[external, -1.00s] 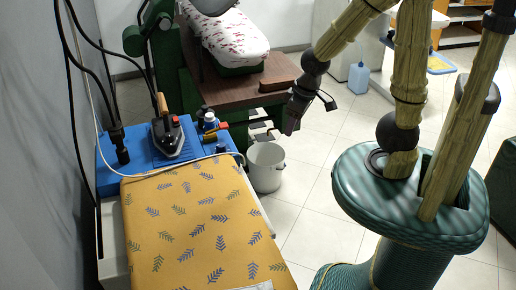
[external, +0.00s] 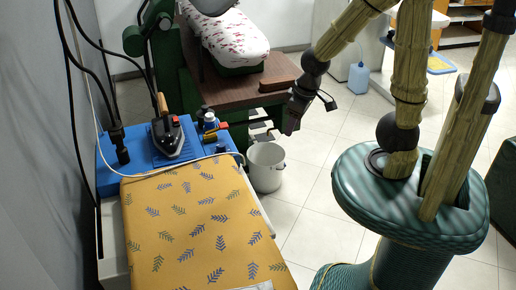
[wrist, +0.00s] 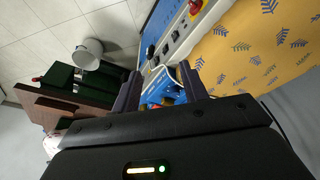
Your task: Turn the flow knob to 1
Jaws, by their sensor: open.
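In the wrist view a pale control panel (wrist: 181,42) runs along the side of the ironing table. It carries small black knobs, one at its lower end (wrist: 151,52), and a red button on yellow (wrist: 195,6). I cannot tell which knob is the flow knob, nor read any number. My gripper (wrist: 160,88) is open, its two dark fingers apart, and touches no knob. In the external view my gripper (external: 291,124) hangs to the right of the table, above the floor near a bucket. The knobs cannot be made out there.
The ironing table has a yellow leaf-patterned cover (external: 200,225). An iron (external: 168,134) stands on its blue end (external: 108,180), near small bottles (external: 210,120). A grey bucket (external: 266,168) stands on the floor. A green press with a brown board (external: 248,95) is behind.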

